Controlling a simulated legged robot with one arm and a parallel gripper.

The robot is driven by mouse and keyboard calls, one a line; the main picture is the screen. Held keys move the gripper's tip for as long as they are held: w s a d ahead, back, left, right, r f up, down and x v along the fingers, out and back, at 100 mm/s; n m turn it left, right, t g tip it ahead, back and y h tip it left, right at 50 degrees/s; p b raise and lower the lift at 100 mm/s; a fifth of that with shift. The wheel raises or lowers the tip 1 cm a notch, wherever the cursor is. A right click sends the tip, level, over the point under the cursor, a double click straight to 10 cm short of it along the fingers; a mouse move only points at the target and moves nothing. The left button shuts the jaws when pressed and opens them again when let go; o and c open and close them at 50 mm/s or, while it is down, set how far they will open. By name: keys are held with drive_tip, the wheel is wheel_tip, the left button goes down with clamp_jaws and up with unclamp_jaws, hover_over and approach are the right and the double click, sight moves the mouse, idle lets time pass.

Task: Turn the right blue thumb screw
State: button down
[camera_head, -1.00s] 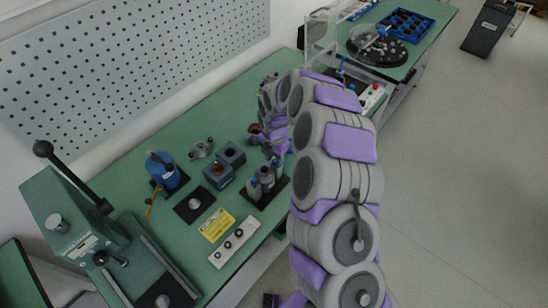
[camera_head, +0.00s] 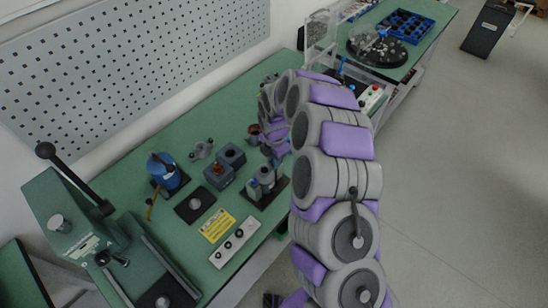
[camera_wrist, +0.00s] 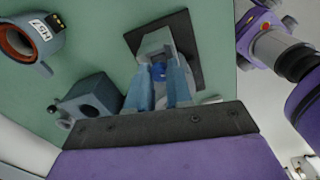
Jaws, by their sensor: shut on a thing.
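In the wrist view, my gripper (camera_wrist: 160,76) has its two blue-grey fingers closed around a small blue thumb screw (camera_wrist: 158,71). Most of the screw is hidden between the fingertips. The screw is at a grey fixture on a black base plate (camera_wrist: 184,37). In the head view, the same fixture stands on its black base (camera_head: 275,194) near the table's front edge, with a blue part (camera_head: 253,187) at its left. My arm reaches over it from the right and partly covers it. I cannot tell from the wrist view alone which side's screw is held.
The green table (camera_head: 130,165) also carries a grey block (camera_head: 231,155), another with a red top (camera_head: 219,176), a blue motor-like part (camera_head: 165,172), a yellow label (camera_head: 217,226) and a button strip (camera_head: 235,242). A lever press (camera_head: 75,225) stands at the left.

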drive_tip(key=m+p, duration=0.1)
drive_tip(key=m, duration=0.2)
drive_tip(key=shift+r, duration=0.1)
drive_tip(key=shift+m+p, duration=0.4)
drive_tip(key=shift+m, duration=1.6)
drive_tip(key=c, duration=1)
unclamp_jaws()
